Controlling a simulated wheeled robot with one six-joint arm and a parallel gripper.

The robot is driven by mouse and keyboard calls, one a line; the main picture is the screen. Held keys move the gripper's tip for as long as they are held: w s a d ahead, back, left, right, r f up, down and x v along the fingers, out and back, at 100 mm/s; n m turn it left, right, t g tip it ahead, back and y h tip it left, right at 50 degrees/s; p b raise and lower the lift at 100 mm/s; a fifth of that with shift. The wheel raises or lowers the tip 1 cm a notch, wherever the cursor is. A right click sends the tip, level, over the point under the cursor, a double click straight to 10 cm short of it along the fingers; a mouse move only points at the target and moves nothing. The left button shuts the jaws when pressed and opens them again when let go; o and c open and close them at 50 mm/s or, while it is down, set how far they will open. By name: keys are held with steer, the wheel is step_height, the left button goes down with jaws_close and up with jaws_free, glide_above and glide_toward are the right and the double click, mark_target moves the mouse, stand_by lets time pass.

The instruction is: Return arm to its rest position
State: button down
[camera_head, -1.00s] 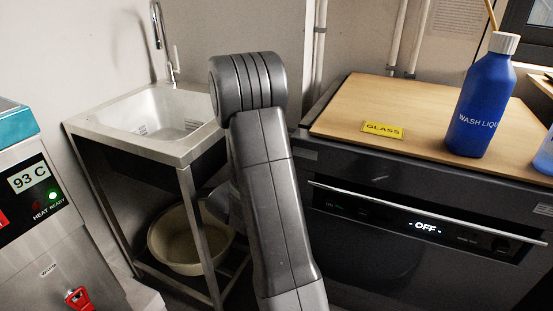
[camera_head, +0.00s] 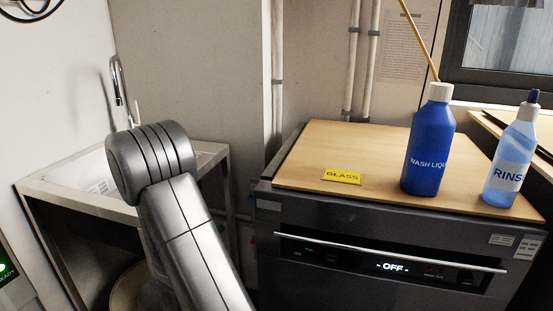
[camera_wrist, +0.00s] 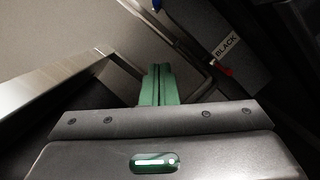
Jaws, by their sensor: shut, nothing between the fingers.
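My arm shows in the head view, its grey links rising at the lower left in front of the sink. My gripper is hidden in the head view. In the wrist view my gripper (camera_wrist: 159,85) shows as two green fingers pressed together, with nothing between them. The fingers point toward a grey surface and a metal frame. They appear clear of any object, though the distance is hard to tell.
The sink (camera_head: 70,197) stands left behind my arm. A dark machine (camera_head: 390,258) reading OFF carries a wooden board (camera_head: 300,165) with a GLASS label, a blue wash bottle (camera_head: 428,150) and a rinse bottle (camera_head: 510,160). A BLACK label (camera_wrist: 226,46) shows in the wrist view.

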steer(key=shift+w, duration=0.15)
steer(key=w+d+r+p, duration=0.1)
steer(key=w+d+r, duration=0.3)
steer(key=w+d, duration=0.2)
steer(key=shift+w+d+r+p, duration=0.15)
steer(key=shift+w+r+p, duration=0.2)
steer(key=shift+w, duration=0.8)
steer(key=shift+f, duration=0.1)
